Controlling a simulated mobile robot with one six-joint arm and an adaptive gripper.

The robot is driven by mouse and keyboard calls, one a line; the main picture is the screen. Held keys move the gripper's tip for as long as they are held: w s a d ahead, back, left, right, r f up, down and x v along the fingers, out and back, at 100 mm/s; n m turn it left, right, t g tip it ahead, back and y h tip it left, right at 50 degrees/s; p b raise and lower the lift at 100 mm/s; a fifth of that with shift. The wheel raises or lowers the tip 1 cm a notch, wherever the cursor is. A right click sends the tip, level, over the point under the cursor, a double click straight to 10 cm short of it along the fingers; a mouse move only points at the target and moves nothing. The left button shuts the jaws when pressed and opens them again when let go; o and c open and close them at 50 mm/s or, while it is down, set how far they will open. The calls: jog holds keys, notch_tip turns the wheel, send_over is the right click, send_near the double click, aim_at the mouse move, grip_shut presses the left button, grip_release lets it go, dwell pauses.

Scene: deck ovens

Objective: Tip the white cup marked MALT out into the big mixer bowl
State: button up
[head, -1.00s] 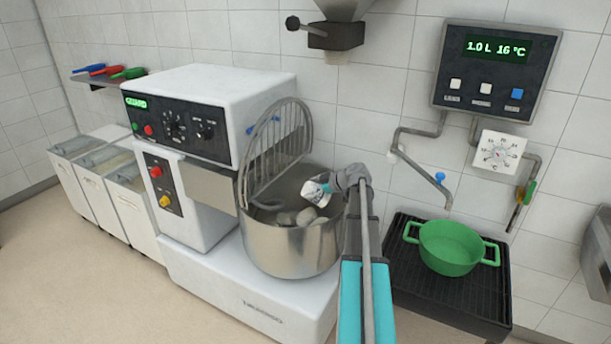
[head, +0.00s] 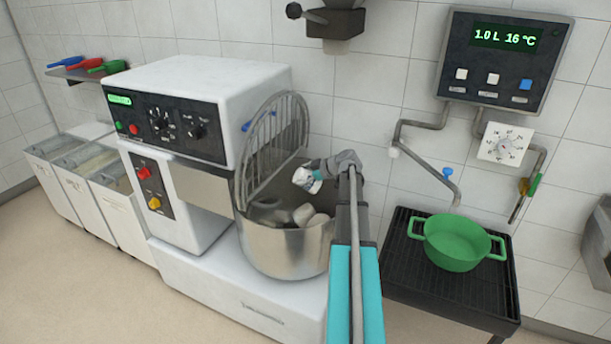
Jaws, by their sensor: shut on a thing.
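The white cup (head: 305,180) is tilted over the big mixer bowl (head: 285,250). My gripper (head: 322,172) is shut on the cup and holds it above the bowl's right inner side. The cup's lettering is too small to read. The wire guard (head: 268,140) stands raised at the bowl's left side. I cannot tell whether anything is falling from the cup.
A green pot (head: 455,245) stands on a black grate (head: 400,262) at right, below a tap pipe (head: 425,170). A water meter panel (head: 503,60) hangs on the wall. A hopper outlet (head: 335,22) is above the bowl. White bins (head: 125,215) stand at left.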

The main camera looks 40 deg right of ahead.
jog(key=shift+d, duration=0.15)
jog(key=shift+g+p, duration=0.3)
jog(key=shift+p, duration=0.1)
jog(key=shift+h, duration=0.3)
jog(key=shift+w+a+f+n+g+h+p, duration=0.35)
jog(key=shift+a+g+h+p, duration=0.3)
jog(key=shift+p, duration=0.25)
jog(key=f+n+g+h+b, duration=0.1)
jog(key=g+h+b, duration=0.1)
jog(key=g+h, duration=0.2)
jog(key=f+n+g+h+b, duration=0.1)
jog(key=n+g+h+b, duration=0.1)
jog(key=h, duration=0.4)
jog(key=f+n+g+h+b, duration=0.1)
jog(key=n+g+h+b, duration=0.1)
jog(key=g+h+b, duration=0.2)
jog(key=shift+w+a+f+g+h, duration=0.1)
jog(key=shift+w+g+h, duration=0.05)
jog(key=shift+g+h, duration=0.35)
jog(key=shift+w+a+f+g+h, duration=0.15)
jog(key=shift+g+h, duration=0.1)
jog(key=shift+g, duration=0.3)
jog(key=shift+d+r, duration=0.1)
jog(key=shift+r, duration=0.15)
